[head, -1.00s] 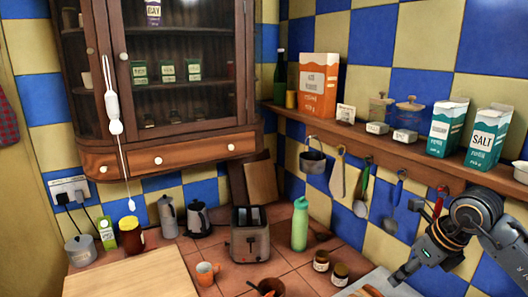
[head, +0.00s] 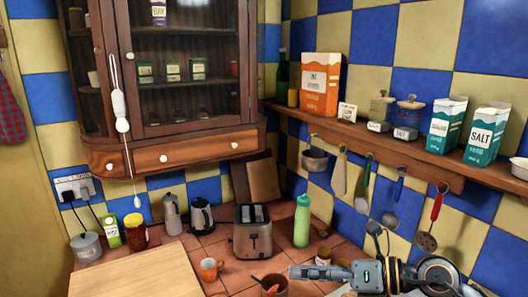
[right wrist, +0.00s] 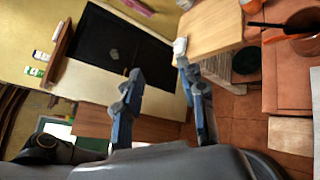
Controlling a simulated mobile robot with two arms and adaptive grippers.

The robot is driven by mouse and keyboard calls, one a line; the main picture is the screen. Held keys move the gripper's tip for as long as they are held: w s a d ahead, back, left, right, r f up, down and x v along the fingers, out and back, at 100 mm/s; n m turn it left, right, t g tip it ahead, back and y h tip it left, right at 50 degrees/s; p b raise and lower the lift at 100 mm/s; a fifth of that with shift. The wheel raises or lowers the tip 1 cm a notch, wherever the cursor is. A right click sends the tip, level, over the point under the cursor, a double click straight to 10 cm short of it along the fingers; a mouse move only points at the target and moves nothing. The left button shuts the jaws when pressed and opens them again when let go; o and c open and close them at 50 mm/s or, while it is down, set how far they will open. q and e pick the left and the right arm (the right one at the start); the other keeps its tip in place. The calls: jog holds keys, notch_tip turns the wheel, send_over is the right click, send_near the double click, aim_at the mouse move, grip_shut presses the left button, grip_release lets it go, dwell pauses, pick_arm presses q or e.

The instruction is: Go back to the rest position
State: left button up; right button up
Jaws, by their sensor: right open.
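My right arm comes in from the lower right of the head view. Its gripper (head: 296,272) points left over the front of the counter, close to two small jars as seen in the picture. In the right wrist view the right gripper (right wrist: 160,72) has its two fingers spread apart, with nothing between them. A wooden board (right wrist: 208,28) shows beyond one fingertip, and a dark panel (right wrist: 100,45) shows beyond the other. My left gripper is not in either view.
A cutting board (head: 135,275) lies at left. Utensils, including a red-handled one (head: 432,220), hang under the shelf (head: 385,143).

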notch_tip(320, 180, up, 6)
jog(key=a+m+t+y, duration=0.2)
jog(key=m+t+y, duration=0.2)
jog(key=m+t, duration=0.15)
jog(key=w+d+m+t+h, duration=0.1)
jog(key=d+m+t+h, duration=0.45)
jog(key=m+t, duration=0.5)
jog(key=s+d+f+m+g+h, duration=0.1)
jog(key=d+f+m+g+h, duration=0.2)
jog(key=d+f+m+h, duration=0.55)
jog(key=s+d+f+m+g+h, duration=0.25)
jog(key=f+m+h, duration=0.45)
jog(key=m, duration=0.4)
jog(key=s+a+f+m+g+y, duration=0.25)
jog(key=s+f+m+g, duration=0.25)
jog(key=s+f+g, duration=1.1)
jog(key=s+f+t+b, duration=0.1)
jog(key=s+f+b, duration=0.25)
jog(key=f, duration=1.55)
jog(key=s+f+t+b, duration=0.25)
jog(key=s+f, duration=0.25)
jog(key=f, duration=1.3)
jog(key=s+d+f+g+b, duration=0.2)
jog(key=s+d+f+b, duration=0.1)
jog(key=s+f, duration=1.2)
notch_tip(320, 180, down, 3)
jog(key=shift+s+f+n+b, duration=0.2)
jog(key=shift+s+n+b, duration=0.25)
jog(key=shift+b, duration=0.3)
